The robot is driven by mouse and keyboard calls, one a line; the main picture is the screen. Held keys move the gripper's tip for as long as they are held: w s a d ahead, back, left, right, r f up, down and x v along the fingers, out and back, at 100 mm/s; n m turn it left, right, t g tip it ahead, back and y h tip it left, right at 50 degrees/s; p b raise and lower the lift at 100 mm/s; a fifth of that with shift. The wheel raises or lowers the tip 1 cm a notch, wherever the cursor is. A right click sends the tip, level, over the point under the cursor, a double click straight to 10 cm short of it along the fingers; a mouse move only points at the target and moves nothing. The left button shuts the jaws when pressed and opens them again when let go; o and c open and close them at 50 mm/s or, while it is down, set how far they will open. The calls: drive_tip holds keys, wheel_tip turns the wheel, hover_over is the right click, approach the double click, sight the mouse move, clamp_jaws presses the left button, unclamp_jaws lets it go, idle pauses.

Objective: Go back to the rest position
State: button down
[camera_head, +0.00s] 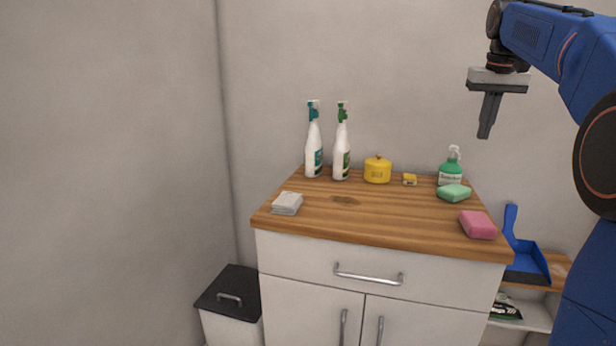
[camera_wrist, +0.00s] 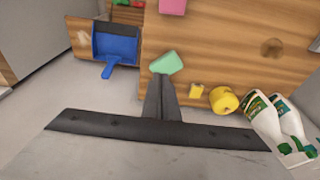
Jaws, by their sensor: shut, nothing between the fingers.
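My gripper (camera_head: 486,134) hangs in the air at the upper right of the head view, fingers pointing down, above and behind the right end of the wooden counter (camera_head: 400,213). Its fingers are together, with nothing held. In the wrist view my gripper (camera_wrist: 160,80) shows as dark fingers closed together, their tips overlapping the green sponge (camera_wrist: 168,63) in the picture. The green sponge (camera_head: 454,193) lies on the counter, well below the gripper and apart from it.
The counter bears two white spray bottles (camera_head: 314,150) (camera_head: 341,155), a yellow pot (camera_head: 377,170), a small yellow block (camera_head: 409,180), a green bottle (camera_head: 451,170), a pink sponge (camera_head: 477,225) and a grey folded cloth (camera_head: 287,203). A blue dustpan (camera_head: 523,258) is right; a lidded bin (camera_head: 230,295) stands left.

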drive_tip(key=s+a+f, duration=0.5)
drive_tip(key=s+a, duration=0.1)
drive_tip(key=s, duration=0.3)
drive_tip(key=s+a+f+n, duration=0.1)
drive_tip(key=s+a+f, duration=0.2)
drive_tip(key=s+f, duration=0.6)
drive_tip(key=s+a+f+n+t, duration=0.1)
drive_tip(key=s+a+f, duration=0.2)
drive_tip(key=s+f, duration=0.6)
drive_tip(key=s+a+f+n+t, duration=0.1)
drive_tip(key=s+a+f, duration=0.3)
drive_tip(key=s+f, duration=0.6)
drive_tip(key=shift+f+y, duration=0.3)
drive_tip(key=shift+a, duration=0.1)
